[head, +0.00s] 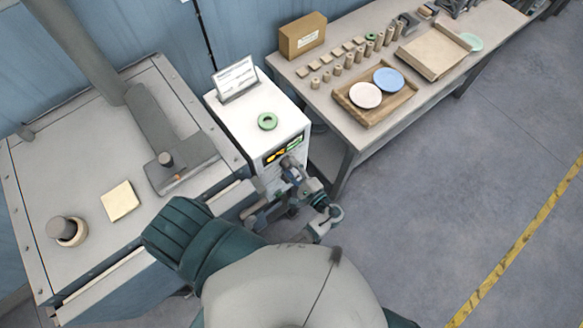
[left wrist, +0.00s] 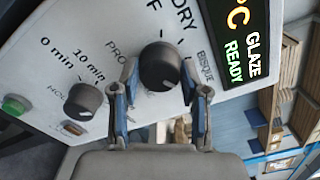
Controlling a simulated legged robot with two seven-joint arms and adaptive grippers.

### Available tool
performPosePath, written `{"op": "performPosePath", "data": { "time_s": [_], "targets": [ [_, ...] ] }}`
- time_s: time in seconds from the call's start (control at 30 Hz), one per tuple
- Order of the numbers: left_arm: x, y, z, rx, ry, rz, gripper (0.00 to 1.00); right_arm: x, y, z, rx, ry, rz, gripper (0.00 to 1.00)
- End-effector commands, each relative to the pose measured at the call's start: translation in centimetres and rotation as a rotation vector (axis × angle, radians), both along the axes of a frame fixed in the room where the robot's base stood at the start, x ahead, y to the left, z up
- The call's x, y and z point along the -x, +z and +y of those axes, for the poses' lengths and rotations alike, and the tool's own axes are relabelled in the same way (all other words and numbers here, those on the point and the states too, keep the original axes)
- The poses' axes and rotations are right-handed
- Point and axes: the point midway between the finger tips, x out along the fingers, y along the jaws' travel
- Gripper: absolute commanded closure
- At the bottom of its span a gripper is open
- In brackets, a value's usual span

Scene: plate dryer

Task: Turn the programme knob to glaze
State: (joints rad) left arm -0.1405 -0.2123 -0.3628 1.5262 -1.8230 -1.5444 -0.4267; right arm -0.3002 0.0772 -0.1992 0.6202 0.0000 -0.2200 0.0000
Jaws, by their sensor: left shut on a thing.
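The programme knob (left wrist: 160,66) is a dark round knob on the white front panel of the control box (head: 258,115). The printed words "DRY" and "BISQUE" show around it, with "OFF" partly cut off. My left gripper (left wrist: 160,78) is shut on this knob, with one finger at each side. In the head view my left gripper (head: 294,170) is at the front of the box, and the knob is hidden there. The display (left wrist: 238,45) beside the knob reads "GLAZE" and "READY". Which way the knob points is unclear. My right gripper is not in view.
A second dark knob (left wrist: 83,102) with minute marks and a green button (left wrist: 15,105) are left of the programme knob. A table (head: 335,112) with trays stands right.

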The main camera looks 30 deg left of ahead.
Motion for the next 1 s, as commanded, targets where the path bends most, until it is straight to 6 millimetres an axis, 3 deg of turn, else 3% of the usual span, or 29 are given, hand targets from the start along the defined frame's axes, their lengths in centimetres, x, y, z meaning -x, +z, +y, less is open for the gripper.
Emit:
{"op": "performPosePath", "data": {
  "time_s": [0.47,0.5,0.57,0.6,0.87,1.0],
  "targets": [
    [0.17,-0.45,-0.06,0.001,0.000,0.022,0.90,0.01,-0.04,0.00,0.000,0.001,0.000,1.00],
    [0.17,-0.45,-0.05,0.001,0.000,0.022,0.48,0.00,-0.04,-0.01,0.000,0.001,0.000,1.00],
    [0.15,-0.42,-0.06,0.000,-0.001,0.022,0.33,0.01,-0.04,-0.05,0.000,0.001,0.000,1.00],
    [0.13,-0.38,-0.04,-0.001,0.000,0.020,0.29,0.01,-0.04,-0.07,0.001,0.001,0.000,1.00],
    [0.07,-0.18,-0.05,-0.002,0.000,0.015,0.29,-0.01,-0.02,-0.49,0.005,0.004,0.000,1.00],
    [0.41,-0.23,-1.02,-0.001,-0.001,0.016,0.29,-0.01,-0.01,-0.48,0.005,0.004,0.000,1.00]
  ]
}}
